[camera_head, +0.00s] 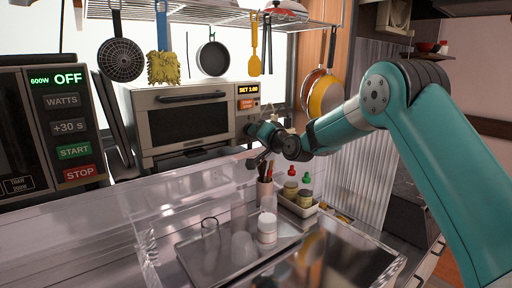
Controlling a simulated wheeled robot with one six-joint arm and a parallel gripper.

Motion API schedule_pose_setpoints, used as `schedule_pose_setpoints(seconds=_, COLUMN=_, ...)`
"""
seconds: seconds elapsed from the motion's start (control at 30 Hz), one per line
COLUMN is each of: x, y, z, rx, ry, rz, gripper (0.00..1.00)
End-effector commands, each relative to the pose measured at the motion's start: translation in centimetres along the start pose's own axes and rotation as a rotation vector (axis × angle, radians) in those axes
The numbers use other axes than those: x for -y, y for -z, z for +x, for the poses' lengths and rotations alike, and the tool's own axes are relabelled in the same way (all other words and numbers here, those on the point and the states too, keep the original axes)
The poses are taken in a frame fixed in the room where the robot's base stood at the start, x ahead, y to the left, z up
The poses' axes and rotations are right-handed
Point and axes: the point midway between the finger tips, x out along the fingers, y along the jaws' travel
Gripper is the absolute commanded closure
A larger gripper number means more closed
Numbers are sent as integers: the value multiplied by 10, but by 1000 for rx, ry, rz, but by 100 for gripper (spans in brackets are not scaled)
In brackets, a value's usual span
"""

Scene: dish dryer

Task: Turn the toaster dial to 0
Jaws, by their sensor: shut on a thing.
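The toaster (218,92) is a silver oven with a dark glass door, standing on the counter in the middle of the head view. Its right-hand panel has a lit display (248,90) that seems to read "SET" with small digits. An orange button (247,104) is below the display. My gripper (252,131) is at the lower right of this panel, shut on the toaster dial. The gripper hides most of the dial, so its pointer and marks cannot be read.
A microwave (40,130) showing "OFF" stands at the left. A clear dish dryer (150,230) with a metal tray, cups and a white bottle (267,228) fills the front. Utensils and pans hang above. Seasoning jars (305,198) stand below my wrist.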

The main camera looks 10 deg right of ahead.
Motion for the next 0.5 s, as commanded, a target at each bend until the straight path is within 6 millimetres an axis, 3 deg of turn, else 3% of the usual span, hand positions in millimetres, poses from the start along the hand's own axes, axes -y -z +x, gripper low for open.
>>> schedule_pose_setpoints(seconds=0.5, x=-5, y=-4, z=0, rx=-2, ry=-1, rz=-480, gripper=100)
